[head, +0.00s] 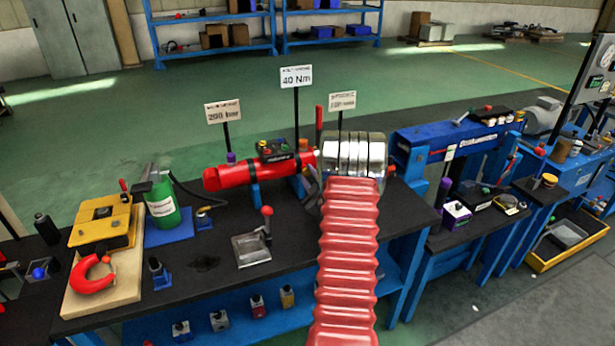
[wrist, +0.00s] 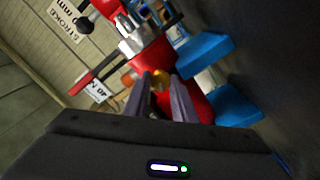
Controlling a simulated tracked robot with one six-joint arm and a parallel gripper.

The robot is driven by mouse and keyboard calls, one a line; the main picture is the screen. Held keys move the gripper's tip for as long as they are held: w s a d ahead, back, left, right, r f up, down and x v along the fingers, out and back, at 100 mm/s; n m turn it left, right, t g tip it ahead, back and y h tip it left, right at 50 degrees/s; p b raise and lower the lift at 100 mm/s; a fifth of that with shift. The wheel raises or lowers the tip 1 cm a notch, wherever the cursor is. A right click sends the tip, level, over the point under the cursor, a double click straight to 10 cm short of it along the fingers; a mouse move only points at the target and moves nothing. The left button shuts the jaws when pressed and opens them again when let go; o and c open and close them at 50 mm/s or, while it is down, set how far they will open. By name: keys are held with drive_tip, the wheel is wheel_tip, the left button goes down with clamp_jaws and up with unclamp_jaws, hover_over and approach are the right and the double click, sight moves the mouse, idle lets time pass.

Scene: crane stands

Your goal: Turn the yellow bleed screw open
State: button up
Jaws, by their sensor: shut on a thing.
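In the wrist view my gripper (wrist: 162,83) is shut on the yellow bleed screw (wrist: 160,79), whose small golden head shows between the fingertips. The screw is at the red cylinder (wrist: 196,103), which fills the space just beyond the fingers. How far the screw is turned cannot be told. In the head view the red cylinder (head: 226,178) lies on blue supports on the black bench. My arm hides its right end, my gripper and the screw there.
Blue supports (wrist: 205,50) stand close to the right of my fingers. A red bar (wrist: 95,75) and a silver fitting (wrist: 130,40) are near on the left. A lever block (head: 251,248) and green bottle (head: 162,209) stand on the bench (head: 200,264).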

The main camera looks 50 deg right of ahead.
drive_tip(key=n, duration=0.4)
drive_tip(key=shift+w+a+n, duration=0.25)
drive_tip(key=shift+w+n, duration=0.05)
drive_tip(key=shift+n, duration=0.1)
drive_tip(key=n, duration=0.4)
drive_tip(key=shift+f, duration=0.1)
drive_tip(key=o, duration=1)
drive_tip(key=shift+s, duration=0.15)
drive_tip(key=shift+o, duration=0.2)
drive_tip(key=shift+d+f, duration=0.1)
